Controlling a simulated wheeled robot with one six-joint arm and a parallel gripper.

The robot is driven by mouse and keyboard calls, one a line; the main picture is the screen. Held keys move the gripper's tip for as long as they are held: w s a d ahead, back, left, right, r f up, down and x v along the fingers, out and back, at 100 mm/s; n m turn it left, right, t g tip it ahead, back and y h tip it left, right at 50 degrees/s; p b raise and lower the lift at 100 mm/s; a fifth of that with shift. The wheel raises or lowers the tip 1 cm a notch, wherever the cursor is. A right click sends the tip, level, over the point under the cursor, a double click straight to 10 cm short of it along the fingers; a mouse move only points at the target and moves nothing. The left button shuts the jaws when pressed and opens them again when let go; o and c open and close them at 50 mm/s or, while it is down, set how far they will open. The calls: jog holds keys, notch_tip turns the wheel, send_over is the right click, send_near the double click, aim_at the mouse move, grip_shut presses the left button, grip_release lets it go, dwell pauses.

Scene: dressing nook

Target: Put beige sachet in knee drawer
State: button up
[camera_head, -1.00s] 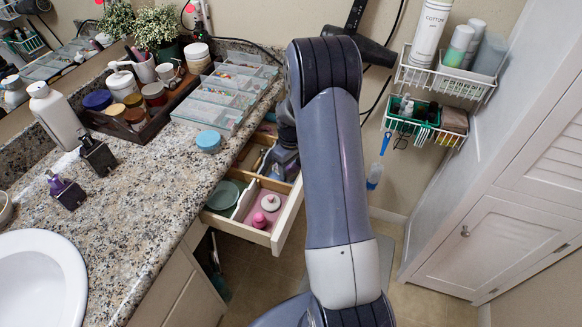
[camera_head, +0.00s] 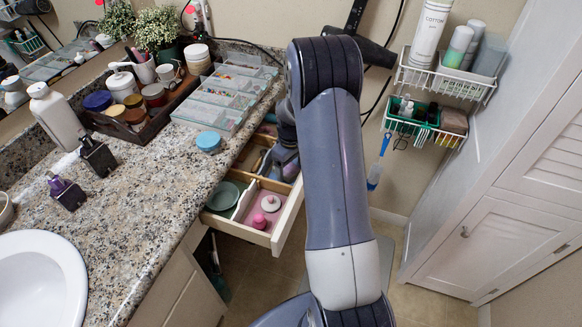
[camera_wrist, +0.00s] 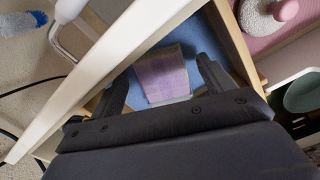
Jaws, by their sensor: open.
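The knee drawer (camera_head: 257,238) is pulled out below the counter and has several compartments. My gripper (camera_wrist: 162,72) is low over the blue-lined compartment (camera_wrist: 188,50) at the drawer's back right. Its jaws are open, with one finger on each side of a packet (camera_wrist: 166,78). The packet is lilac with greyish-beige edges and stands or leans on the blue lining. I cannot tell whether it is the beige sachet or whether either finger touches it. In the head view my arm hides this part of the drawer, and no other sachet is clear.
A green bowl (camera_head: 223,194) and pink items (camera_head: 260,221) sit in the nearer compartments. The drawer's pale side wall (camera_wrist: 110,65) runs close beside the gripper. The counter (camera_head: 130,215) is above left. A blue brush (camera_head: 376,172) hangs from the wall baskets at the right.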

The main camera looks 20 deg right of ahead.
aim_at(291, 171)
notch_tip(291, 171, up, 12)
jog(key=p, duration=0.1)
jog(key=shift+f, duration=0.25)
jog(key=shift+c, duration=0.4)
dwell(0.6)
